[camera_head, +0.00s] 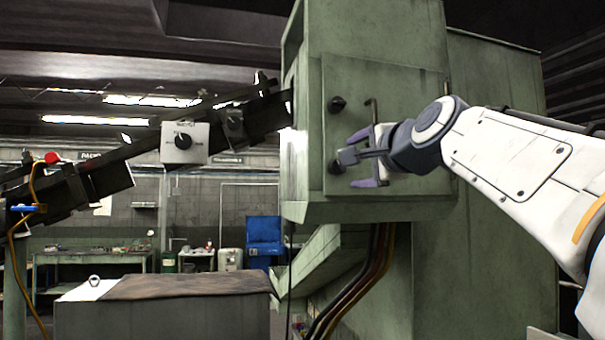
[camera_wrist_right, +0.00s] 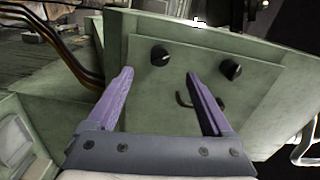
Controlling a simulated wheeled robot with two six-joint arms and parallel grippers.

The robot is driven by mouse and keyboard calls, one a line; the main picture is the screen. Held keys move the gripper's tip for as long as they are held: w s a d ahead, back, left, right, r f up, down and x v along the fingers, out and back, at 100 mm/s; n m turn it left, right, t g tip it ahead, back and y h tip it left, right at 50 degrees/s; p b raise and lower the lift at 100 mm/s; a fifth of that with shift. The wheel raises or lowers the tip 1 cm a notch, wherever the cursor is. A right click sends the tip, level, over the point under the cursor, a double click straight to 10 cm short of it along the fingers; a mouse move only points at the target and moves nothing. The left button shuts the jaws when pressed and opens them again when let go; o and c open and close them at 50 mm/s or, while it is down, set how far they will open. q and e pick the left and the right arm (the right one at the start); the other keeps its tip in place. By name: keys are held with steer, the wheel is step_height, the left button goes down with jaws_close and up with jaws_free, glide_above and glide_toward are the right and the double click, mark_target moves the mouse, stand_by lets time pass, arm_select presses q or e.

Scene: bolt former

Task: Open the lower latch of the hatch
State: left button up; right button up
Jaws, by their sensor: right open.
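The hatch is a flat green panel (camera_head: 350,78) on the machine's box, with two dark round latch knobs near its left edge. The upper latch (camera_head: 337,104) is in clear sight. In the right wrist view, the lower latch (camera_wrist_right: 160,54) lies beyond the gap between my purple fingertips (camera_wrist_right: 160,80), and the upper latch (camera_wrist_right: 231,69) lies to the right. The right gripper is open, with nothing between its fingers. My left gripper is not in view.
A dark bar handle (camera_head: 373,108) stands on the hatch behind my right gripper; its hooked end (camera_wrist_right: 184,99) shows between the fingers. Thick cables (camera_head: 370,275) hang under the box. A dark beam carrying a grey switch box (camera_head: 184,143) reaches in from the left.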

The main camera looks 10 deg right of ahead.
mark_target(341, 169)
steer(key=w+n+p, duration=0.1)
steer(key=w+n, duration=0.1)
steer(key=w, duration=0.2)
steer(key=w+n+p, duration=0.2)
steer(key=w, duration=0.2)
steer(key=shift+w+a+f+p, duration=0.1)
steer(key=shift+w+a+p, duration=0.1)
steer(key=shift+p, duration=0.1)
steer(key=shift+s+f+n+b, duration=0.15)
steer(key=shift+n+b, duration=0.45)
steer(key=shift+n, duration=0.4)
steer(key=n, duration=0.1)
steer(key=n+b, duration=0.1)
steer(key=n, duration=0.3)
steer(key=shift+r+b, duration=0.25)
steer(key=shift+b, duration=0.15)
